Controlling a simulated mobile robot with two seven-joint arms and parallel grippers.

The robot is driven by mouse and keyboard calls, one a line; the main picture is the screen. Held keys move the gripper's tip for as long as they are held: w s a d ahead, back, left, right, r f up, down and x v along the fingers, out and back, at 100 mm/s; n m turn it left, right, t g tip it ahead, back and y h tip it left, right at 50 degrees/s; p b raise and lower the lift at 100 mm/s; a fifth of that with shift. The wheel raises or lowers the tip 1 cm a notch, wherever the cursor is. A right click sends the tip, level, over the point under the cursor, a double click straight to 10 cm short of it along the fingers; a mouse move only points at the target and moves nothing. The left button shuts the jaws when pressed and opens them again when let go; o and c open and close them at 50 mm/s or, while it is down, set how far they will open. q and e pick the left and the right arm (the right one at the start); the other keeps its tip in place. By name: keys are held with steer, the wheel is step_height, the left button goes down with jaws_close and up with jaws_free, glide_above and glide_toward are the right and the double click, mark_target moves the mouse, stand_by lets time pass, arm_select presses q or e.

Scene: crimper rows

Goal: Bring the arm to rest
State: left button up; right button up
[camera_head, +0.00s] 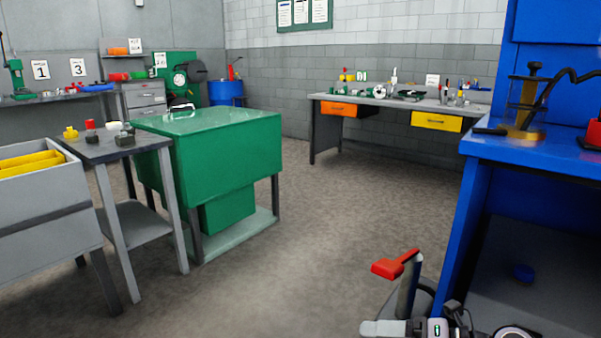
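Grey and black mechanical parts show at the bottom edge, right of centre, cut off by the frame. I cannot tell whether they belong to my arm. A red-handled lever tool (397,264) on a dark upright post rises just beside them, left of the blue bench (476,190).
A green cabinet table (215,160) and a small dark-topped side table (120,148) stand left. A grey bin (45,215) is at the far left. A workbench with drawers (385,103) stands along the back wall. The grey floor (300,240) between them is clear.

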steer(key=s+a+r+m+t+y, duration=0.1)
steer(key=s+a+m+t+y, duration=0.1)
steer(key=a+m+t, duration=0.3)
steer(key=s+d+f+m+h, duration=0.4)
steer(key=s+f+m+h, duration=0.3)
steer(key=m, duration=0.6)
steer(key=s+d+f+m+h, duration=0.3)
steer(key=s+f+m+h, duration=0.25)
steer(key=f+m, duration=0.5)
arm_select(q)
steer(key=s+a+r+y+p, duration=0.1)
steer(key=s+a+r+p, duration=0.1)
steer(key=r+p, duration=1.3)
steer(key=a+p, duration=0.1)
steer(key=p, duration=0.4)
steer(key=shift+p, duration=0.3)
arm_select(e)
steer(key=s+d+r+m, duration=0.1)
steer(key=r, duration=0.7)
steer(key=s+d+r+m, duration=0.1)
steer(key=s+d+r, duration=0.1)
steer(key=r, duration=0.6)
steer(key=shift+s+d+g+h, duration=0.15)
steer(key=shift+s+g+h, duration=0.05)
steer(key=shift+g+h, duration=0.15)
